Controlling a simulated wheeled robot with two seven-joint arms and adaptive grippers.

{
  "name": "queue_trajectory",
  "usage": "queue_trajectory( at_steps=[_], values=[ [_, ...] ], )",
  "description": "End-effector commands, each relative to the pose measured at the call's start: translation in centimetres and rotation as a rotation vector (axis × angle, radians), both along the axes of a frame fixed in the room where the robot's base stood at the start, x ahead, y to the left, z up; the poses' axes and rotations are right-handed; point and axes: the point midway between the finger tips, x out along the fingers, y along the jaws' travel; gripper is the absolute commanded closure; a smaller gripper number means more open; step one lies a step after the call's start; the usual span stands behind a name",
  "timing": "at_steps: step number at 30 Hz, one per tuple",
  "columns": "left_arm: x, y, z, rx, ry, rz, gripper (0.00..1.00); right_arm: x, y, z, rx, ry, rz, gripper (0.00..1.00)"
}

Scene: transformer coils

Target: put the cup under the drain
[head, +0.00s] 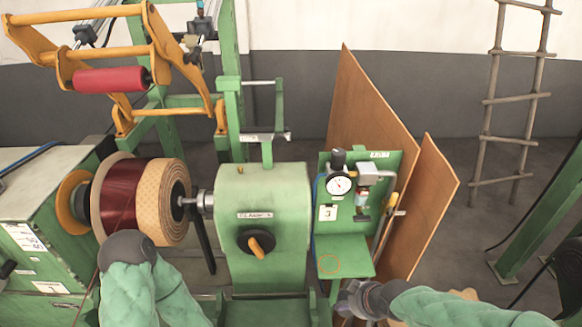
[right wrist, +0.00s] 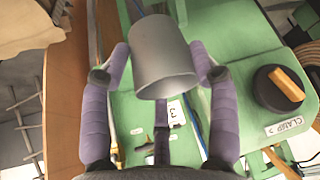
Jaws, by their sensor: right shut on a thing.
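A plain grey cup (right wrist: 163,58) shows in the right wrist view, held between the purple padded fingers of my right gripper (right wrist: 164,66). The cup is hard to make out there. The drain seems to be the small fitting (head: 362,200) under the regulator on the green panel (head: 334,236), above the shelf. My left gripper is out of the head view; only my left arm shows.
A pressure gauge (head: 339,184) and a tag with a 3 (head: 327,213) are on the panel. Brown boards (head: 378,120) lean behind it. The green machine housing (head: 262,195) with a black and orange knob (head: 257,243) stands left of the shelf. The shelf top is clear.

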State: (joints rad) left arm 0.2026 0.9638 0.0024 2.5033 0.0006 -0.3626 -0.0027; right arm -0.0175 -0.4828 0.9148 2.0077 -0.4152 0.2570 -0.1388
Motion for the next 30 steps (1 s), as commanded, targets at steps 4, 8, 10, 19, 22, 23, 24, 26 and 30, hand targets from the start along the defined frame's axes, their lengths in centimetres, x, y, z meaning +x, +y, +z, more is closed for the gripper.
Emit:
queue_trajectory(
  at_steps=[4,8,10,19,22,23,24,26,30],
  values=[
    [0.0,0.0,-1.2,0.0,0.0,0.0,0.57,1.4,-0.6,-0.7,-0.001,-0.003,-0.089,0.72],
    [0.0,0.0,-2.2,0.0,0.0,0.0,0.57,2.8,-1.1,-1.1,-0.002,-0.003,-0.178,0.72],
    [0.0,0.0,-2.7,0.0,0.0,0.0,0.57,3.6,-1.4,-1.3,-0.001,-0.002,-0.229,0.72],
    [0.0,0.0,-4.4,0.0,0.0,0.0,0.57,6.4,-2.4,-1.6,0.0,-0.002,-0.411,0.72],
    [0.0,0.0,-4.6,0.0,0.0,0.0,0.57,6.8,-2.6,-1.6,0.0,-0.001,-0.44,0.72],
    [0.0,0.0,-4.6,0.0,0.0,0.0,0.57,6.9,-2.6,-1.7,0.0,-0.001,-0.445,0.72],
    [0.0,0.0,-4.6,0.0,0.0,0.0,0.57,6.9,-2.7,-1.9,-0.001,-0.001,-0.45,0.72],
    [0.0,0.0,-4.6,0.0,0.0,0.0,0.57,6.8,-2.8,-2.5,-0.002,-0.001,-0.455,0.72],
    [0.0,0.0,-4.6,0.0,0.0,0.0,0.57,6.4,-3.0,-4.9,-0.006,-0.003,-0.458,0.72]
  ],
)
